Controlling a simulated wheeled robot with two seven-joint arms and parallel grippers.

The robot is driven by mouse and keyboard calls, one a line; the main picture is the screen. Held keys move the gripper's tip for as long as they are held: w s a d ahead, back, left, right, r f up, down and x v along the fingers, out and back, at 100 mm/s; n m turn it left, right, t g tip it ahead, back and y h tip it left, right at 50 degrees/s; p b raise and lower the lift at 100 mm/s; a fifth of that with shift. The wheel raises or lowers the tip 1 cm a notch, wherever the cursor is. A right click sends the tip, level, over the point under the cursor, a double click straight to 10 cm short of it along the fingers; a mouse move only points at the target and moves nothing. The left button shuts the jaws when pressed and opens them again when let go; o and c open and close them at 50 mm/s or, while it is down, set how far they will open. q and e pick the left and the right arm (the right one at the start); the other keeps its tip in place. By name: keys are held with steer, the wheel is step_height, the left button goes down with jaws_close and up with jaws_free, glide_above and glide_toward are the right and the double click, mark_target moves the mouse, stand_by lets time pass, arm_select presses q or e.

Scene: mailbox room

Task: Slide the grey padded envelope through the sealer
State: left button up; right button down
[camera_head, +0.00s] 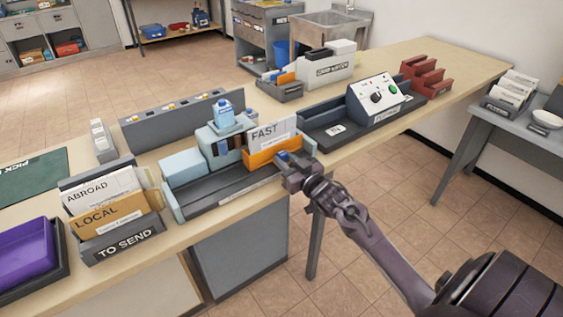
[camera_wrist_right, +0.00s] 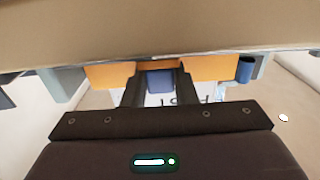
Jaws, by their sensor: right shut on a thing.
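A grey-white envelope marked FAST (camera_head: 266,133) stands upright in an orange slide (camera_head: 259,158) at the right end of a long dark channel. The channel belongs to a pale-blue device (camera_head: 183,165) with a bottle on top, which looks like the sealer. My right gripper (camera_head: 292,163) is at the front of the orange slide. In the right wrist view, its fingers are shut on a blue tab (camera_wrist_right: 160,82) in front of the orange slide (camera_wrist_right: 212,68). The envelope's lower part is hidden by the slide. My left gripper is not in view.
A TO SEND holder (camera_head: 120,240) with ABROAD and LOCAL envelopes stands left of the device, beside a purple tray (camera_head: 25,250). Right of it is a grey machine with dials and a green button (camera_head: 377,97). A red rack (camera_head: 425,75) stands farther right.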

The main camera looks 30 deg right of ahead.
steer(key=shift+d+r, duration=0.15)
steer(key=shift+d, duration=0.1)
steer(key=c, duration=1.2)
jaws_free()
steer(key=shift+d, duration=0.1)
steer(key=shift+o, duration=0.2)
steer(key=shift+s, duration=0.1)
steer(key=shift+s+f, duration=0.2)
steer(key=shift+s, duration=0.1)
steer(key=s, duration=0.7)
steer(key=shift+b, duration=0.35)
